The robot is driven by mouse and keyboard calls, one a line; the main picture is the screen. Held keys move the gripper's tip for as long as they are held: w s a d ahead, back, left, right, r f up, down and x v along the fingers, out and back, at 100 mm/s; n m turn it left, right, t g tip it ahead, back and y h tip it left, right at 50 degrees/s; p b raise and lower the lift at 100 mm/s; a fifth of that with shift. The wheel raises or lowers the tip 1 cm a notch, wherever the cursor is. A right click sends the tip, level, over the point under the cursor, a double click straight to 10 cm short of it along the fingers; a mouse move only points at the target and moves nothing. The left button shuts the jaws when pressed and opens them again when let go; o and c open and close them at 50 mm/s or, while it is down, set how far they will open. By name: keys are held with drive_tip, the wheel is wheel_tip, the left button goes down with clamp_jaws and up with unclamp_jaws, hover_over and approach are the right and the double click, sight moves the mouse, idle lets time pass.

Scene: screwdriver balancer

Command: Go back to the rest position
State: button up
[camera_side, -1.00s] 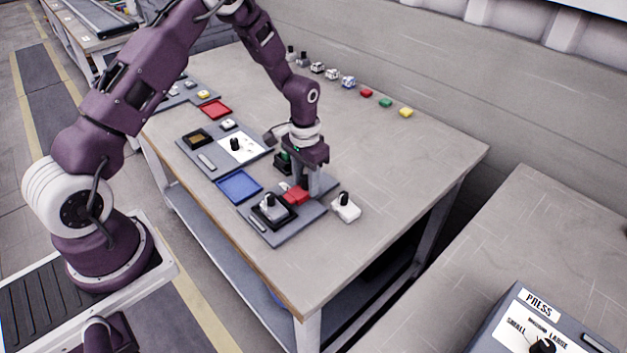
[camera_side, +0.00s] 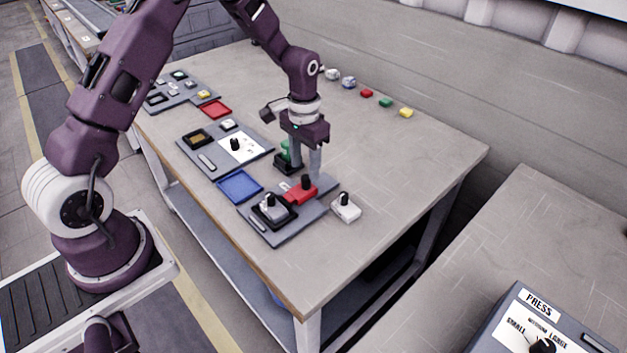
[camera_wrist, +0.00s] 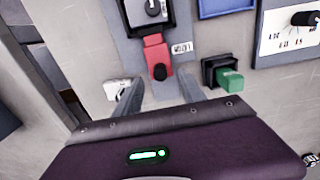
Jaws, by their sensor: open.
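My gripper (camera_side: 302,162) is open above a red block with a black knob (camera_side: 301,190), which stands on the grey panel (camera_side: 285,232) near the table's front. In the wrist view the two fingers of my gripper (camera_wrist: 172,92) are spread, with the red block (camera_wrist: 157,58) beyond and between their tips. Nothing is held. The red block sits against a black-framed grey dial (camera_side: 271,207). A green block (camera_side: 292,150) in a black holder is behind my fingers in the side view.
A white block with a black knob (camera_side: 345,207) stands just right of the panel. A blue tray (camera_side: 239,186) and a red tray (camera_side: 215,109) lie to the left. Small red, green and yellow blocks (camera_side: 406,112) line the back. The table's right side is clear.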

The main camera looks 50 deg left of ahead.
drive_tip(key=shift+r, duration=0.7)
drive_tip(key=shift+r, duration=0.1)
drive_tip(key=s+d+r+t, duration=0.1)
drive_tip(key=s+d+r, duration=0.1)
drive_tip(key=s+r, duration=0.5)
drive_tip(key=s+d+r+t, duration=0.2)
drive_tip(key=s+r, duration=0.1)
drive_tip(key=r, duration=0.8)
drive_tip(key=s+d+r+t, duration=0.1)
drive_tip(key=s+d+r, duration=0.1)
drive_tip(key=s, duration=0.6)
drive_tip(key=s+d+r+t, duration=0.1)
drive_tip(key=s+r, duration=0.2)
drive_tip(key=s, duration=0.6)
drive_tip(key=shift+d+t, duration=0.3)
drive_tip(key=shift+d, duration=0.05)
drive_tip(key=shift+r, duration=0.1)
